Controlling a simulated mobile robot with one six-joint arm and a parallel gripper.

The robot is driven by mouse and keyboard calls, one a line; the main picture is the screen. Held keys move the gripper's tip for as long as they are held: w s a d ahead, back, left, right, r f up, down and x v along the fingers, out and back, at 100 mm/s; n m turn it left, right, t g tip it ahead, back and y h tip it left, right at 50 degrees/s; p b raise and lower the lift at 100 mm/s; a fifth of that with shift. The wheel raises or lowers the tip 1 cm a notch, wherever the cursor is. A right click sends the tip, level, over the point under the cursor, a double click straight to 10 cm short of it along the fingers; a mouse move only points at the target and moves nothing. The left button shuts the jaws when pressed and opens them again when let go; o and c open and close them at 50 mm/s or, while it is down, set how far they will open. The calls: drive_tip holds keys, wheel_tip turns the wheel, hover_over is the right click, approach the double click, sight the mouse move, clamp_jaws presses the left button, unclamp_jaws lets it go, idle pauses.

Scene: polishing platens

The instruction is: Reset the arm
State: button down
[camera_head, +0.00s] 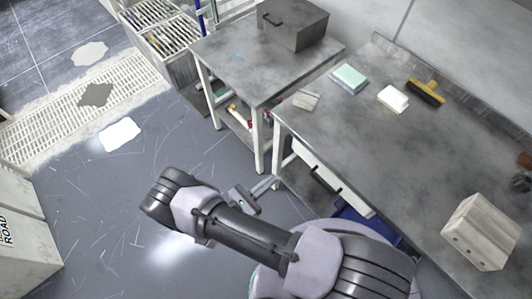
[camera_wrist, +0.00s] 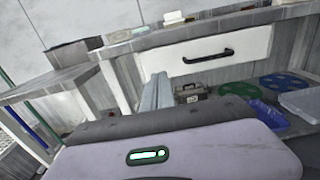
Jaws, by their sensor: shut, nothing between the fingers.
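My arm reaches across the lower middle of the head view, over the floor in front of the workbench. My gripper (camera_head: 266,187) shows beyond the wrist, near the bench's front leg. Its fingers are together with nothing between them. In the wrist view the gripper fingers (camera_wrist: 157,90) point away side by side, in front of the bench's white drawer (camera_wrist: 218,56). The gripper touches nothing that I can see.
The workbench (camera_head: 375,145) carries a teal-topped block (camera_head: 349,77), a white block (camera_head: 393,98), a yellow-handled brush (camera_head: 426,91) and a wooden block (camera_head: 480,231). A side table (camera_head: 235,65) holds a dark metal box (camera_head: 293,23). Open floor (camera_head: 95,215) lies left.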

drive_tip(key=d+r+m+g+y, duration=0.3)
drive_tip(key=r+m+g, duration=0.4)
drive_tip(key=r, duration=0.5)
drive_tip(key=d+r+m+g+y, duration=0.2)
drive_tip(key=r+m+g, duration=0.4)
drive_tip(key=r+m, duration=0.4)
drive_tip(key=s+r+m+t+y, duration=0.4)
drive_tip(key=r+m+y, duration=0.1)
drive_tip(key=r, duration=0.4)
drive_tip(key=s+d+r+m+t+y, duration=0.1)
drive_tip(key=s+r+m+t+y, duration=0.3)
drive_tip(key=r+m, duration=0.4)
wheel_tip(320, 180, up, 2)
drive_tip(key=shift+s+d+r+y, duration=0.15)
drive_tip(key=shift+s+y, duration=0.45)
drive_tip(key=shift+y, duration=0.6)
